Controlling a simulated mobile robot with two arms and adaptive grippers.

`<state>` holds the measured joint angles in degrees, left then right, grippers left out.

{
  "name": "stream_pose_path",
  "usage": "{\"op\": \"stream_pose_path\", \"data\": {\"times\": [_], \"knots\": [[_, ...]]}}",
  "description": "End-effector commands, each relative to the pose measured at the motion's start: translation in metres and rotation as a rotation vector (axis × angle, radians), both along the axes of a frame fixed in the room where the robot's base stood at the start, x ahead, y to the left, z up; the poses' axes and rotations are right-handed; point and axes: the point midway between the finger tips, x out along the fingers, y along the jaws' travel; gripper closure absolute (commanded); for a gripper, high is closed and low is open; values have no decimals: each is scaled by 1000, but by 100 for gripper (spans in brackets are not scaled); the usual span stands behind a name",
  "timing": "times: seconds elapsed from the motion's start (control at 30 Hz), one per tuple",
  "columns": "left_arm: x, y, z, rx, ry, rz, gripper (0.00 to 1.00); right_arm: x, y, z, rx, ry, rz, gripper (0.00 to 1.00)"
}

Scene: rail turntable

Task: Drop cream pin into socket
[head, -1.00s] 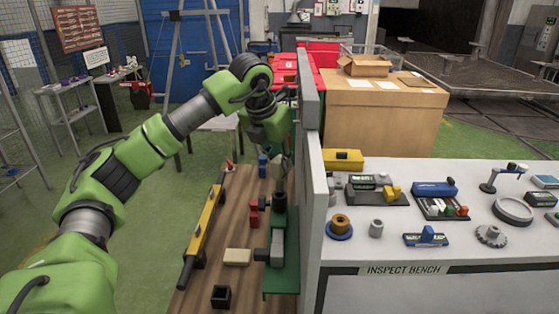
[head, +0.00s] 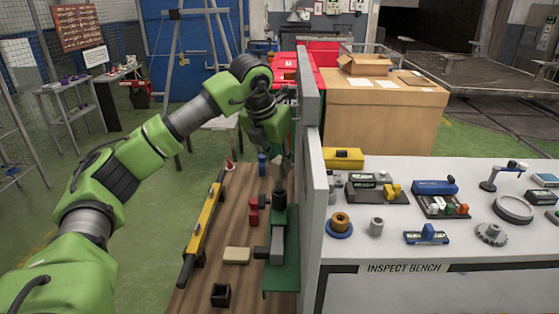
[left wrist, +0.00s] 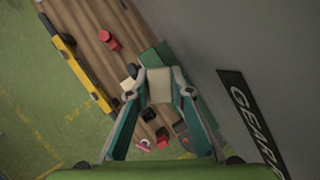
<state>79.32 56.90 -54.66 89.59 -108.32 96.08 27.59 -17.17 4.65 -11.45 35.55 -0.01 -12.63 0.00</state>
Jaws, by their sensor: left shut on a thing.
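My left gripper (head: 279,178) points down over the green fixture beside the grey panel. In the left wrist view my left gripper (left wrist: 160,92) is shut on the cream pin (left wrist: 160,84), a pale blocky piece between the fingertips. In the head view the pin is hard to make out against the fingers. A dark upright piece (head: 279,201), perhaps the socket, stands on the green base (head: 284,280) just below the fingertips. Its opening is hidden, and I cannot tell whether the pin touches it. My right gripper is not in view.
A yellow bar (head: 203,228) runs along the left of the wooden bench. A red part (head: 253,211), a cream block (head: 237,255) and a black open box (head: 221,294) lie between. The tall grey panel (head: 312,170) stands close on the right.

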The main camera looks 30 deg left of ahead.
Motion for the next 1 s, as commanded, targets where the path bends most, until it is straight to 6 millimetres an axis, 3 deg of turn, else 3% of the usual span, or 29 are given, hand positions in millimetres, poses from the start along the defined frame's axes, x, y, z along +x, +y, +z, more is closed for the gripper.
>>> {"op": "stream_pose_path", "data": {"times": [1.0], "knots": [[0, 0, -26, 0, -2, 1, 100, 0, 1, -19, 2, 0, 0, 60]]}}
